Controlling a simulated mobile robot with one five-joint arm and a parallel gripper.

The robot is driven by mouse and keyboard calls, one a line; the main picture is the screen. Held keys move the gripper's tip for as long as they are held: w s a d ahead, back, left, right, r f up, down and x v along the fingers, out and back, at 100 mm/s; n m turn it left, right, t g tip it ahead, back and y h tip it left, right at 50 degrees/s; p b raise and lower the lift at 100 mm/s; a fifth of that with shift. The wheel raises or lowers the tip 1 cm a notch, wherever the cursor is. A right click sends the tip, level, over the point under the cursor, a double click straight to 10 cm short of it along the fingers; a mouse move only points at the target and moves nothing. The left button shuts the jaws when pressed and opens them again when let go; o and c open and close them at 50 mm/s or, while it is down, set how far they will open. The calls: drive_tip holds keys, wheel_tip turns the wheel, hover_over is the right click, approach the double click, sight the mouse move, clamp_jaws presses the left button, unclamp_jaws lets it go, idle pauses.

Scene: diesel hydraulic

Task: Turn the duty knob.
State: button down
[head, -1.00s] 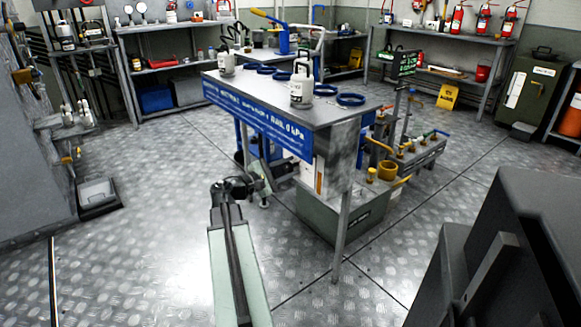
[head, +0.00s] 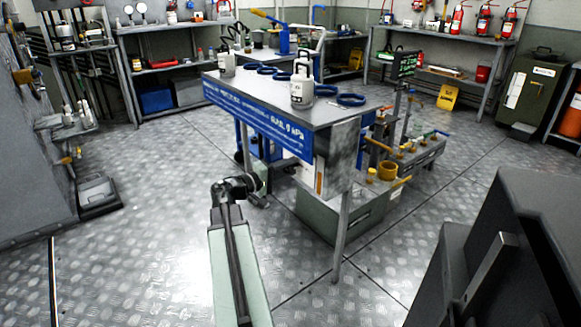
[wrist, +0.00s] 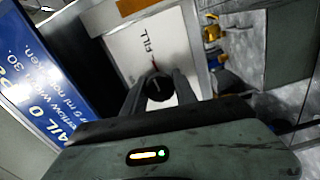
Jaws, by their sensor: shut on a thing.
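The duty knob (wrist: 160,87) is a round black knob on a white panel (wrist: 178,42) in the wrist view. The knob's lower part is hidden by my gripper. In the head view, my arm reaches to the near left side of the bench, and the knob and fingertips cannot be made out there.
The bench (head: 335,112) has white canisters and blue rings on top and a blue lettered banner (head: 255,120) along its side. A thin bench leg (head: 341,235) stands to the right of my arm. Valves and pipes (head: 405,150) lie beyond. The metal floor at left is open.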

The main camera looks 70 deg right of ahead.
drive_tip(key=shift+s+m, duration=0.2)
drive_tip(key=shift+m, duration=0.5)
drive_tip(key=c, duration=1)
unclamp_jaws()
drive_tip(key=shift+o, duration=0.2)
drive_tip(key=shift+w, duration=0.15)
drive_tip(key=v, duration=0.7)
drive_tip(key=shift+a, duration=0.35)
drive_tip(key=shift+w+f, duration=0.1)
drive_tip(key=shift+w, duration=0.05)
